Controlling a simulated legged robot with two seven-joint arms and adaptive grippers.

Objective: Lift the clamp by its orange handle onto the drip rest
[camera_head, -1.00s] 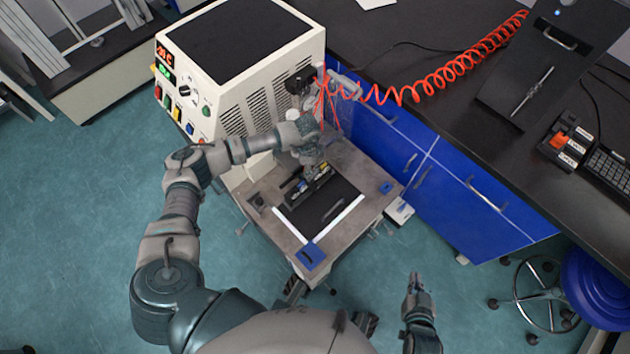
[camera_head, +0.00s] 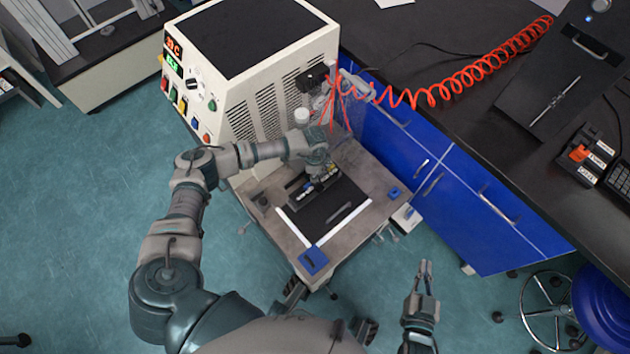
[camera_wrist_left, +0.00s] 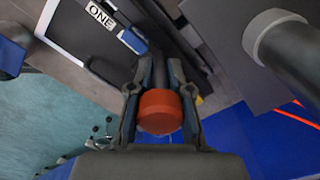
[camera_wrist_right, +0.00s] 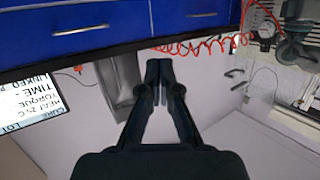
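The clamp's orange handle (camera_wrist_left: 160,112) shows in the left wrist view as a round red-orange knob between the two fingers of my left gripper (camera_wrist_left: 160,95). The fingers press against both its sides. In the head view my left gripper (camera_head: 320,170) is low over the dark block (camera_head: 308,192) on the rheometer's front table, and the hand hides the handle. I cannot tell whether the clamp is lifted, nor which part is the drip rest. My right gripper (camera_head: 425,272) is away from the table; its fingertips meet in the right wrist view (camera_wrist_right: 159,68), empty.
The cream rheometer (camera_head: 245,75) stands behind the front table (camera_head: 265,220), which carries a black mat (camera_head: 325,210) with white edges and a blue block (camera_head: 313,261). Blue drawers (camera_head: 470,200) and a dark bench stand to the right. A red coiled hose (camera_head: 455,85) runs above.

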